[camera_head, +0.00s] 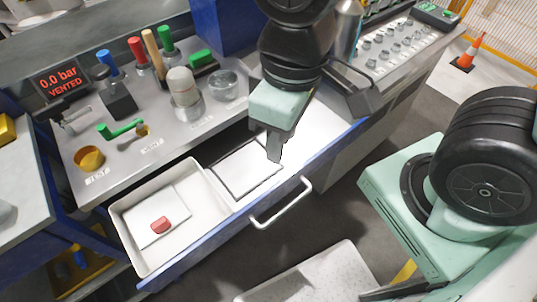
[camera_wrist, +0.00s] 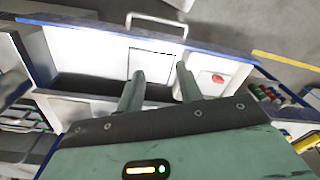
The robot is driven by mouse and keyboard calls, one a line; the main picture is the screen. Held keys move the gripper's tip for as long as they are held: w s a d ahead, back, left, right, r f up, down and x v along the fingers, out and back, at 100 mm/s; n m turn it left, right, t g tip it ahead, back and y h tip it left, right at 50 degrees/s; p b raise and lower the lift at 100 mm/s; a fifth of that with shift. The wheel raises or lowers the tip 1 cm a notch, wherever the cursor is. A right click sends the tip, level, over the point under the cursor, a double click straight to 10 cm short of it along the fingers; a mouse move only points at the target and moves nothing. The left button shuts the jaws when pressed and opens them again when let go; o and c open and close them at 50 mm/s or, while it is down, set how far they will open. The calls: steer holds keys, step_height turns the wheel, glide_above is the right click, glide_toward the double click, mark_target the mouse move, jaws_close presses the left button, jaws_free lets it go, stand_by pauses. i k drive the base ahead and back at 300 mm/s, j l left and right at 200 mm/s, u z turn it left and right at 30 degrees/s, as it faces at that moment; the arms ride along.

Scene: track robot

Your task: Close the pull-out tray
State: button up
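The pull-out tray (camera_head: 328,148) stands out from the bench, with a blue front edge and a white bar handle (camera_head: 282,205). The wrist view also shows the tray (camera_wrist: 110,52) and its handle (camera_wrist: 157,22) at the top. My gripper (camera_head: 274,156) is above the tray's interior, on the bench side of the handle. In the wrist view my gripper (camera_wrist: 160,72) has its two fingers apart with nothing between them. I cannot tell how high the fingertips are above the tray floor.
A white bin (camera_head: 205,210) in the tray holds a red piece (camera_head: 160,225) on a white square. The bench top (camera_head: 145,165) carries coloured handles, a green valve and metal parts. A pale speckled surface (camera_head: 310,275) lies in front. An orange cone (camera_head: 468,52) stands far right.

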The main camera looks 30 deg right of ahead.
mark_target(234, 159)
steer(key=j+z, duration=0.15)
steer(key=j, duration=0.25)
steer(key=k+j+z, duration=0.2)
steer(key=j, duration=0.2)
steer(key=j+z, duration=0.15)
steer(key=j, duration=0.25)
steer(key=k+j+z, duration=0.15)
steer(key=j, duration=0.2)
steer(key=k+j+z, duration=0.15)
steer(key=j, duration=0.2)
